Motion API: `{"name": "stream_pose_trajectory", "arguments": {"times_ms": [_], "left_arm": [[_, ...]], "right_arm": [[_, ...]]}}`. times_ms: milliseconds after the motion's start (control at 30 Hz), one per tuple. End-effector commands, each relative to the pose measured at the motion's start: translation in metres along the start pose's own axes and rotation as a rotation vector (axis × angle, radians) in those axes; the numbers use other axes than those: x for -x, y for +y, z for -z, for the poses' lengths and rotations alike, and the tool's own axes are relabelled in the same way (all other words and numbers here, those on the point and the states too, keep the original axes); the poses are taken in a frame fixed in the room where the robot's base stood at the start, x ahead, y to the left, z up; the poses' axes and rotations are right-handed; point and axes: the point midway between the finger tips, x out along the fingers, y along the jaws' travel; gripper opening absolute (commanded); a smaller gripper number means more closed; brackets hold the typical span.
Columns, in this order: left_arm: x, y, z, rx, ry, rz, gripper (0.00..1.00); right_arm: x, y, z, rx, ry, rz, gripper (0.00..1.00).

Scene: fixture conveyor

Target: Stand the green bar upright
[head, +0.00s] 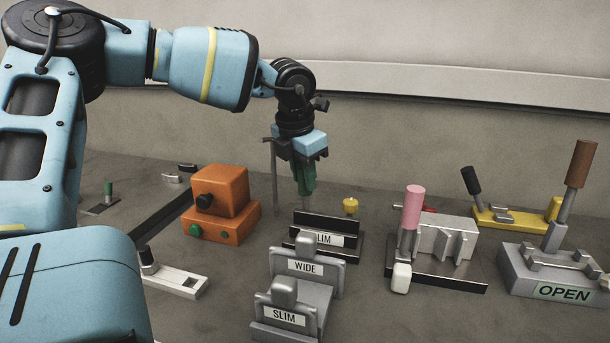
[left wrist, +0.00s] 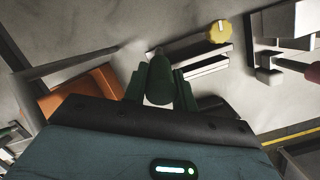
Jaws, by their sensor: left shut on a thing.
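My left gripper (head: 305,178) points straight down above the table, behind the dark SLIM-labelled holder (head: 326,222). It is shut on the green bar (head: 308,186), which stands roughly upright between its fingers in the head view. The bar's lower part is partly hidden by the fingers and the holder, so I cannot tell what its foot rests on. In the left wrist view the bar (left wrist: 160,78) shows nearly end-on between the two dark fingers. My right gripper is in neither view.
A thin grey post (head: 274,180) stands close left of the gripper. An orange block (head: 221,190) is farther left. Grey WIDE (head: 305,268) and SLIM (head: 284,316) holders stand in front. A yellow knob (head: 350,205) and a pink-handled clamp (head: 412,207) are to the right.

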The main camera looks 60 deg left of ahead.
Motion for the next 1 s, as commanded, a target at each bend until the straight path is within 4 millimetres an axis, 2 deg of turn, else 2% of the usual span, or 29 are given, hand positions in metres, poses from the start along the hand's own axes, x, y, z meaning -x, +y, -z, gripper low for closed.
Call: {"name": "stream_pose_trajectory", "arguments": {"times_ms": [467, 500, 633, 867, 1000], "left_arm": [[0.0007, -0.0004, 0.0005, 0.001, -0.008, -0.006, 0.0], [0.0007, -0.0004, 0.0005, 0.001, -0.008, -0.006, 0.32], [0.0005, -0.0003, 0.0006, 0.001, -0.008, -0.006, 0.49], [0.0003, -0.0003, 0.0007, 0.0, -0.007, -0.006, 0.49], [0.0072, -0.0002, 0.0002, 0.001, -0.009, -0.006, 0.49]], "right_arm": [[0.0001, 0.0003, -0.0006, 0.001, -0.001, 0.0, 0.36], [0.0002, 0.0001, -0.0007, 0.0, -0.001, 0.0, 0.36], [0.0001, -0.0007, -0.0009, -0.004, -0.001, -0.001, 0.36], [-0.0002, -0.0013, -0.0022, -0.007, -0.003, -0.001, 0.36], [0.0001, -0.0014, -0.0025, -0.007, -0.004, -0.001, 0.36]]}}
